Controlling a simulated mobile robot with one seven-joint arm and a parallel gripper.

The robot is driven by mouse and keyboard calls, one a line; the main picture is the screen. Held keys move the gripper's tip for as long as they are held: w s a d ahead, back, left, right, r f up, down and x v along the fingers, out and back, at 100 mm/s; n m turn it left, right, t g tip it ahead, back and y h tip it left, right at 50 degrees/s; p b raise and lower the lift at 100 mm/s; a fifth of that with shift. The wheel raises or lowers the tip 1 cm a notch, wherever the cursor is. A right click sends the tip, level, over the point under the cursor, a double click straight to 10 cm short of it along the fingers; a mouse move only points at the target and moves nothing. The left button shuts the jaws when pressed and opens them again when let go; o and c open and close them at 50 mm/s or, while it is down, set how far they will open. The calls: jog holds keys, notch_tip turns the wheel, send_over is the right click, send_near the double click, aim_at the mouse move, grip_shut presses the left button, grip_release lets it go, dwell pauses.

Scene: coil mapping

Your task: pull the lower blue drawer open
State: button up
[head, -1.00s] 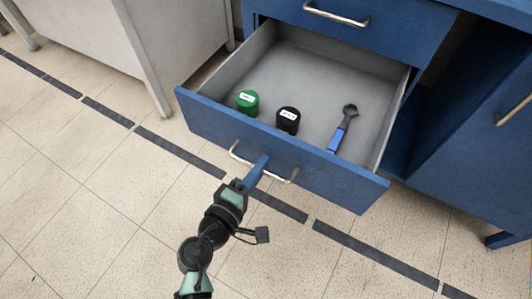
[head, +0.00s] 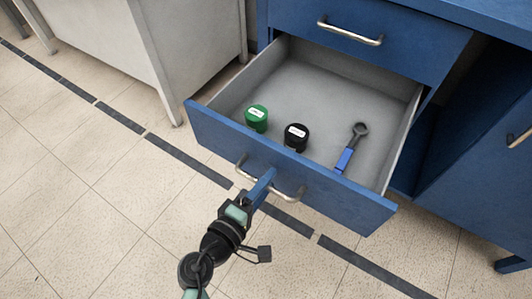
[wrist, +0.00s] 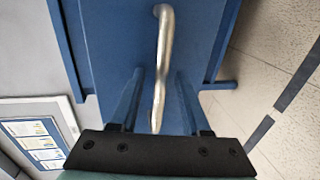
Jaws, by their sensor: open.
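The lower blue drawer (head: 330,195) stands pulled out of the cabinet, its grey inside in view. Its silver bar handle (head: 290,195) runs across the blue front, and it also shows in the wrist view (wrist: 162,65). My gripper (head: 267,176) is at the middle of this handle. In the wrist view, my gripper's two blue fingers (wrist: 157,100) are apart, one on each side of the handle bar. I cannot tell whether either finger touches the bar. Part of the handle is hidden behind my gripper in the head view.
Inside the drawer lie a green-capped container (head: 256,118), a black-capped container (head: 296,137) and a blue-handled wrench (head: 351,148). The upper blue drawer (head: 370,25) is shut. A grey cabinet (head: 150,50) stands at the left. Tiled floor with a dark dashed line is clear in front.

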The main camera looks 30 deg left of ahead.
jog(key=p+v, duration=0.1)
jog(key=v, duration=1.2)
jog(key=shift+p, duration=0.4)
